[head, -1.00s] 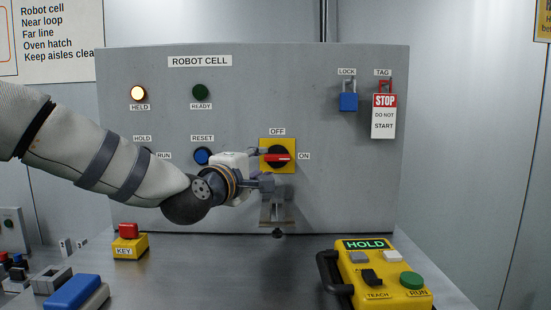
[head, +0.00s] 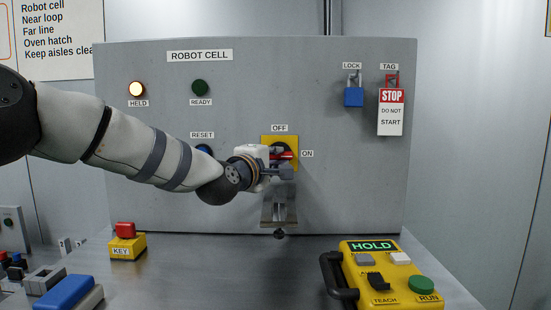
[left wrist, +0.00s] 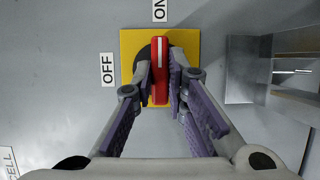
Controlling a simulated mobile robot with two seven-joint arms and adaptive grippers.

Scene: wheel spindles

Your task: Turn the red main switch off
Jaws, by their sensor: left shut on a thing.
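The red main switch handle (head: 285,155) sits on a yellow plate (head: 267,140) on the grey cell panel. The handle points to the ON label at its right, and OFF is above the plate. My left gripper (head: 283,166) is at the switch and partly covers it. In the left wrist view the red handle (left wrist: 160,75) stands between the two fingers (left wrist: 161,84), which are shut on its sides. There it points up to the ON label (left wrist: 160,10), with the OFF label (left wrist: 108,69) to the left. My right gripper is not in view.
A metal bracket (head: 279,209) juts out just below the switch. A blue padlock (head: 354,97) and a STOP tag (head: 391,112) hang at the upper right. A yellow pendant (head: 380,272) and a key box (head: 127,247) stand on the metal bench.

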